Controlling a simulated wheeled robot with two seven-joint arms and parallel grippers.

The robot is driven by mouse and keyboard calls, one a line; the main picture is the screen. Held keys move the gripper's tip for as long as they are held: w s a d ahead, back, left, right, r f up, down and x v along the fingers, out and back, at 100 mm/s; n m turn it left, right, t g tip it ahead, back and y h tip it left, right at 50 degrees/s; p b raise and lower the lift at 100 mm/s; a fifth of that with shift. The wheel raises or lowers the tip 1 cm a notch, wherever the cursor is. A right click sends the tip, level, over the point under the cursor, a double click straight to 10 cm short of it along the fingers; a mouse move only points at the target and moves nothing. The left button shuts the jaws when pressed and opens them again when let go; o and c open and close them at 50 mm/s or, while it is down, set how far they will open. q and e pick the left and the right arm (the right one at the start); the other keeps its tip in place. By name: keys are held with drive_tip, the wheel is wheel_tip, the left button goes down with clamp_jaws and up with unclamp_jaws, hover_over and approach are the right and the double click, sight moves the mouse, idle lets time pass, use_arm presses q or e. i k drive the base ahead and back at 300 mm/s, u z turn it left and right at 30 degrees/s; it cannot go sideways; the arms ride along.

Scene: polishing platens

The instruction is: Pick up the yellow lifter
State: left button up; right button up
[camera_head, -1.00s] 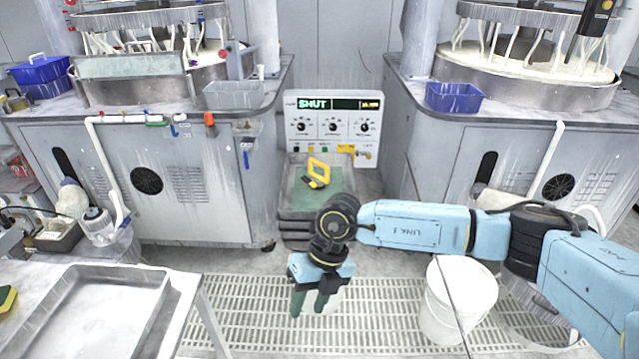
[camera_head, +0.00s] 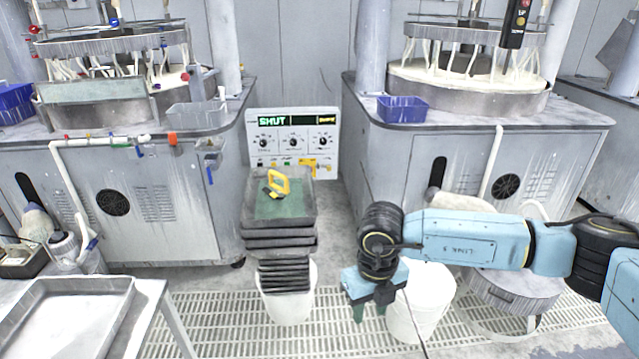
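The yellow lifter (camera_head: 283,182), a yellow loop handle with a dark base, lies on the green top (camera_head: 283,209) of a stack of dark grey trays (camera_head: 280,241). The stack stands between the two machines, in front of the control panel. My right gripper (camera_head: 370,312) hangs to the right of the stack and nearer to me, fingers pointing down. Its green fingertips are apart with nothing seen between them. It does not touch the lifter. My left gripper is out of view.
White buckets stand below the stack (camera_head: 288,304) and behind my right gripper (camera_head: 428,302). Polishing machines flank the gap on the left (camera_head: 160,210) and right (camera_head: 460,150). A control panel (camera_head: 293,142) reads SHUT. A bench with a metal tray (camera_head: 65,318) is at lower left.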

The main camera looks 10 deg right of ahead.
sight(281, 193)
drive_tip(key=z, duration=0.65)
drive_tip(key=i, duration=1.6)
drive_tip(key=u, duration=0.85)
drive_tip(key=i, duration=0.85)
drive_tip(key=u, duration=0.7)
